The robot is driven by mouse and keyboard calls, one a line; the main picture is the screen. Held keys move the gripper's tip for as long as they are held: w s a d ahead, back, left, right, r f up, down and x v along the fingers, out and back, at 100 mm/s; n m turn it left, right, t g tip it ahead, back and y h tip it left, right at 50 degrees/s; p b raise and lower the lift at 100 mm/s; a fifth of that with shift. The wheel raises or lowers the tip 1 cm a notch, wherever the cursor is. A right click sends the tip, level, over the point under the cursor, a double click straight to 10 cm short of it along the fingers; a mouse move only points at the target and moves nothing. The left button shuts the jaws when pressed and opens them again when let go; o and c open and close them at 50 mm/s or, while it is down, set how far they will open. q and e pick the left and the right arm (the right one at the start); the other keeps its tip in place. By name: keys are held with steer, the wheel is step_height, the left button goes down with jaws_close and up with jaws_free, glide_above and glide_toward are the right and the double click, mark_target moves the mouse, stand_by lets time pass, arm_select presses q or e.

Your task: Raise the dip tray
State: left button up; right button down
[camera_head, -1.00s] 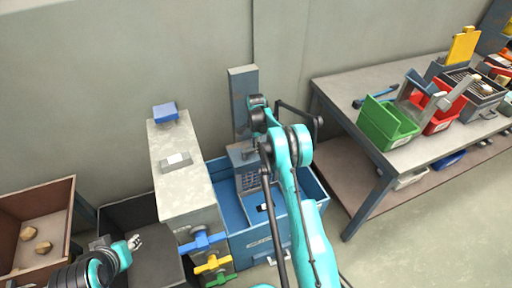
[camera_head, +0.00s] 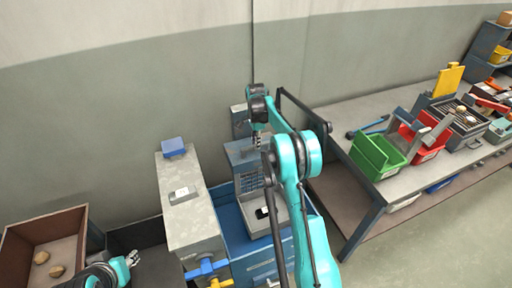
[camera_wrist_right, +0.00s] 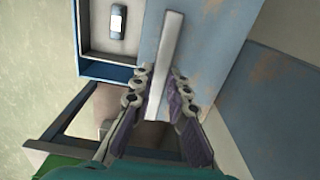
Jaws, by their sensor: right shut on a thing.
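The dip tray (camera_head: 281,217) is a grey tray with a grey upright back panel (camera_head: 243,156) on a post, standing over the blue tank (camera_head: 230,222). A small dark object with a pale face lies in it, also clear in the right wrist view (camera_wrist_right: 118,22). My right gripper (camera_head: 257,140) is at the top of the panel. In the right wrist view its fingers (camera_wrist_right: 157,88) are shut on a pale bar handle (camera_wrist_right: 165,60) on the blue-grey panel. My left gripper (camera_head: 132,258) is at the lower left, away from the tray; its finger state is unclear.
A pale cabinet (camera_head: 196,217) with blue and yellow valve handles stands left of the tank. A brown bin (camera_head: 68,225) with pale lumps is at far left. A table (camera_head: 335,118) with green and red bins stands close on the right.

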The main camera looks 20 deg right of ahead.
steer(key=shift+w+r+p, duration=0.15)
steer(key=shift+r+p, duration=0.15)
steer(key=shift+r, duration=0.65)
steer(key=shift+d+r, duration=0.1)
steer(key=c, duration=1.5)
jaws_free()
step_height(320, 180, up, 12)
